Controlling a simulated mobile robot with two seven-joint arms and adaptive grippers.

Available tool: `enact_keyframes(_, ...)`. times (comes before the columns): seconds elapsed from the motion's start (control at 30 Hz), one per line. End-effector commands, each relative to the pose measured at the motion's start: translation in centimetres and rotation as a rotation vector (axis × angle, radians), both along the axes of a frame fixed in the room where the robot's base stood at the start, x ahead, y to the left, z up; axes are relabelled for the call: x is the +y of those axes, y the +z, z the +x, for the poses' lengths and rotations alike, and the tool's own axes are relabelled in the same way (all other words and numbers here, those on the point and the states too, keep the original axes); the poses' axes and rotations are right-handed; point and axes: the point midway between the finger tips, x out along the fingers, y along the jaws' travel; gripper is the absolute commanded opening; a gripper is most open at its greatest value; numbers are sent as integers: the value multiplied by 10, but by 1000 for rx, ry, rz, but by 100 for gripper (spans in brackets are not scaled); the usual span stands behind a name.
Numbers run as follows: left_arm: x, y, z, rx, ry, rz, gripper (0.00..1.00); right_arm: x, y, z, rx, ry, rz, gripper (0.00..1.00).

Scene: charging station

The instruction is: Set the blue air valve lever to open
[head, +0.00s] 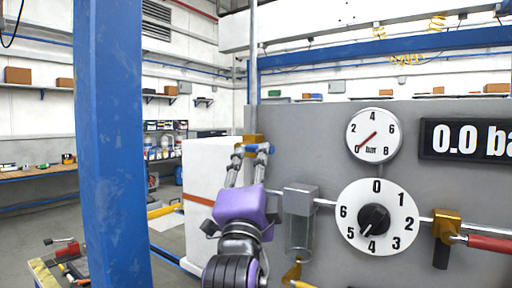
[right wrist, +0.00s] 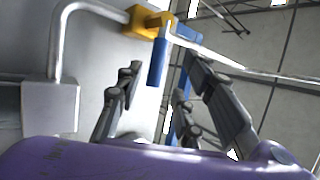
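The blue lever (head: 256,149) sits on an orange-gold valve (head: 254,139) on the vertical pipe, left of the panel's dials. In the head view it is partly hidden by my fingers and appears to lie crosswise to the pipe. In the right wrist view the blue lever (right wrist: 157,62) points down from the orange valve (right wrist: 150,22). My right gripper (head: 251,152), with a purple body, reaches up to it. Its fingers (right wrist: 160,70) are spread, with the lever appearing between their tips; I cannot tell whether they touch it. My left gripper is not in view.
The grey panel (head: 300,125) carries a bar gauge (head: 373,135), a numbered dial (head: 376,221), a readout of 0.0 (head: 465,140) and a red-handled valve (head: 488,243). A blue post (head: 108,140) stands at left. A grey filter unit (head: 300,200) is just right of my gripper.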

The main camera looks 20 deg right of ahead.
Motion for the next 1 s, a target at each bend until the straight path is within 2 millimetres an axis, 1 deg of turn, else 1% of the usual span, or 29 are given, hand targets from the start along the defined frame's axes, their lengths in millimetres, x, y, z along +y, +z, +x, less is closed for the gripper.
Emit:
enact_keyframes(0.03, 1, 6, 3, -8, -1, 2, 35, -4, 12, 5, -7, -2, -3, 35)
enact_keyframes(0.2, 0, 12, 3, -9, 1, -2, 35, -14, 26, 26, -7, -3, -4, 35)
enact_keyframes(0.3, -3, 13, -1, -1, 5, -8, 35, -18, 31, 36, -4, -1, -4, 35)
enact_keyframes(0.4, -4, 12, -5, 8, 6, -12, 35, -21, 33, 42, -3, -1, -3, 35)
enact_keyframes(0.7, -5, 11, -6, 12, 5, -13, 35, -22, 31, 45, 0, 0, -1, 35)
enact_keyframes(0.77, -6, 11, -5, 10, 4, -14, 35, -22, 31, 45, 0, 0, -1, 28)
enact_keyframes(0.97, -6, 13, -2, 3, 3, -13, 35, -22, 31, 45, 0, -1, -2, 2)
enact_keyframes(1.0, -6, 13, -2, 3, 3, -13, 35, -22, 31, 45, 0, -1, -2, 0)
